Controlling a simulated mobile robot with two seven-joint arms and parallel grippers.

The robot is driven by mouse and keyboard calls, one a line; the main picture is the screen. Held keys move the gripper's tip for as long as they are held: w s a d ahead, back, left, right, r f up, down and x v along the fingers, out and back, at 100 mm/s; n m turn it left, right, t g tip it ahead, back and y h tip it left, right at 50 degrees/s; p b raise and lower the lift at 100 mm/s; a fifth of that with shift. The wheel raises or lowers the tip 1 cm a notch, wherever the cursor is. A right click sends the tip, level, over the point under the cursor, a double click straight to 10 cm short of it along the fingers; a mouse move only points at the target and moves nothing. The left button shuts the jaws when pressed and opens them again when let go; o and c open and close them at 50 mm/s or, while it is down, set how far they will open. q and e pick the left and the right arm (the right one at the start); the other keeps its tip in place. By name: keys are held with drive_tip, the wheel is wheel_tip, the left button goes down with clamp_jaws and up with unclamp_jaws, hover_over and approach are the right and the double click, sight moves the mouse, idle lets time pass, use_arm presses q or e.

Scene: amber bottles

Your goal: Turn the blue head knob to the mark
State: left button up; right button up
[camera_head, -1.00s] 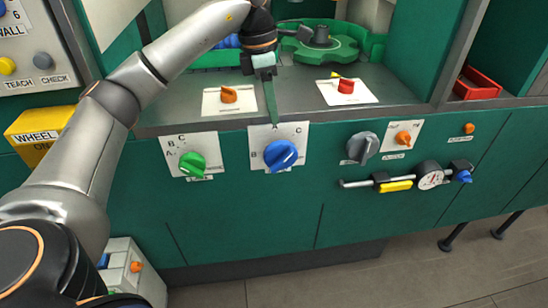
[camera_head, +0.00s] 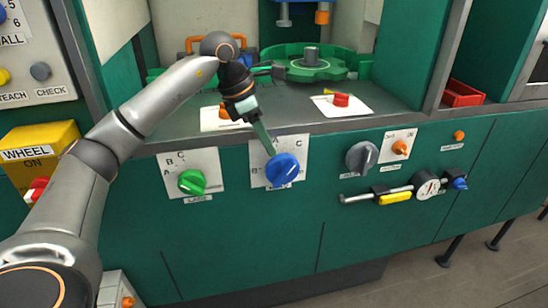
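The blue knob (camera_head: 282,170) sits on a white plate (camera_head: 257,179) on the green front panel. My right gripper is not in view.
A green knob (camera_head: 192,182) on its own plate is to the left. A grey knob (camera_head: 362,156), an orange knob (camera_head: 400,147) and a dial gauge (camera_head: 426,185) are to the right. The counter (camera_head: 385,105) above carries an orange knob and a red knob (camera_head: 341,100).

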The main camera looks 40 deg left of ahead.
sight(276, 158)
use_arm(q)
drive_tip(key=shift+x, duration=2.15)
clamp_jaws()
